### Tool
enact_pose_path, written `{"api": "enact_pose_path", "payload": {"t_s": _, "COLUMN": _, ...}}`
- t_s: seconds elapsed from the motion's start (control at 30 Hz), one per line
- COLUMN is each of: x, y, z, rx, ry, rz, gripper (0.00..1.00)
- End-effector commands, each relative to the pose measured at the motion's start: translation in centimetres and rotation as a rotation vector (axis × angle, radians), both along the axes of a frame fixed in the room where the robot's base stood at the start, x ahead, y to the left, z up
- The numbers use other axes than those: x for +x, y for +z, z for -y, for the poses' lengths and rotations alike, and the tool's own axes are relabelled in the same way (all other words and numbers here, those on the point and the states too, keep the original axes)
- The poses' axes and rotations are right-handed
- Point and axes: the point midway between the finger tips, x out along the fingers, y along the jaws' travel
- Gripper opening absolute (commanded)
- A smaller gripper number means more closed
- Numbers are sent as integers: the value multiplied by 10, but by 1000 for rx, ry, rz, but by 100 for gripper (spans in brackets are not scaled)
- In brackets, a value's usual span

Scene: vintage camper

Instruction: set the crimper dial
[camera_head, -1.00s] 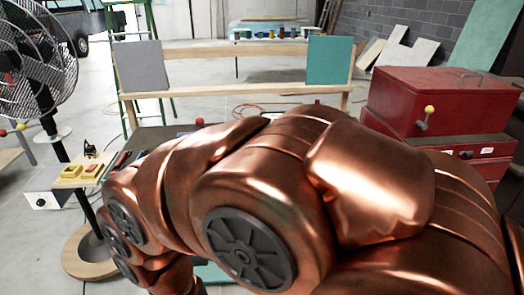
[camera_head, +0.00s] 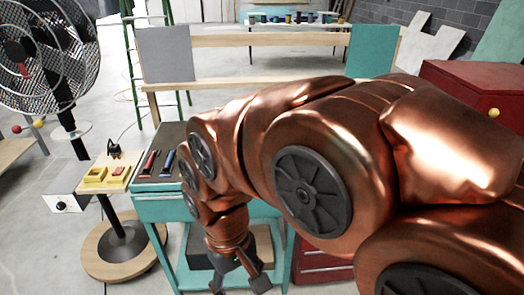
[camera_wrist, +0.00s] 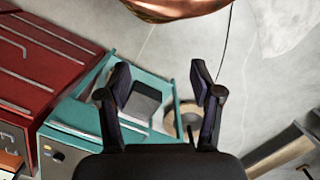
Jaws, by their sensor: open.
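A pale box with a black round knob (camera_head: 61,206) on its front stands at the far left in the head view. The knob's setting is too small to read, and no label shows that it is the crimper. My gripper (camera_head: 238,279) hangs at the bottom of the head view, in front of the teal cart (camera_head: 160,209) and well to the right of the knob. In the wrist view my gripper (camera_wrist: 161,82) has its two fingers wide apart with nothing between them. A dark grey block (camera_wrist: 143,101) shows beyond the fingers.
Red and blue tools lie on the cart's top. Red cabinets (camera_head: 462,92) stand at right. Bare floor lies at the lower left.

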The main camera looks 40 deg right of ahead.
Motion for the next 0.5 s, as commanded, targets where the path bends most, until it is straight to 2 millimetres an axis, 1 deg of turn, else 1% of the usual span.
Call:
{"api": "enact_pose_path", "payload": {"t_s": 0.03, "x": 14, "y": 4, "z": 7, "rx": -6, "ry": -58, "rz": 1, "gripper": 65}}
{"api": "enact_pose_path", "payload": {"t_s": 0.17, "x": 55, "y": 18, "z": 23, "rx": -23, "ry": -190, "rz": 14, "gripper": 65}}
{"api": "enact_pose_path", "payload": {"t_s": 0.2, "x": 69, "y": 23, "z": 28, "rx": -28, "ry": -230, "rz": 21, "gripper": 65}}
{"api": "enact_pose_path", "payload": {"t_s": 0.27, "x": 87, "y": 27, "z": 38, "rx": -37, "ry": -291, "rz": 27, "gripper": 65}}
{"api": "enact_pose_path", "payload": {"t_s": 0.3, "x": 101, "y": 31, "z": 44, "rx": -42, "ry": -331, "rz": 32, "gripper": 65}}
{"api": "enact_pose_path", "payload": {"t_s": 0.37, "x": 118, "y": 35, "z": 54, "rx": -50, "ry": -391, "rz": 38, "gripper": 65}}
{"api": "enact_pose_path", "payload": {"t_s": 0.4, "x": 130, "y": 37, "z": 62, "rx": -54, "ry": -432, "rz": 41, "gripper": 65}}
{"api": "enact_pose_path", "payload": {"t_s": 0.47, "x": 147, "y": 40, "z": 74, "rx": -61, "ry": -493, "rz": 46, "gripper": 65}}
{"api": "enact_pose_path", "payload": {"t_s": 0.5, "x": 159, "y": 42, "z": 82, "rx": -65, "ry": -530, "rz": 51, "gripper": 65}}
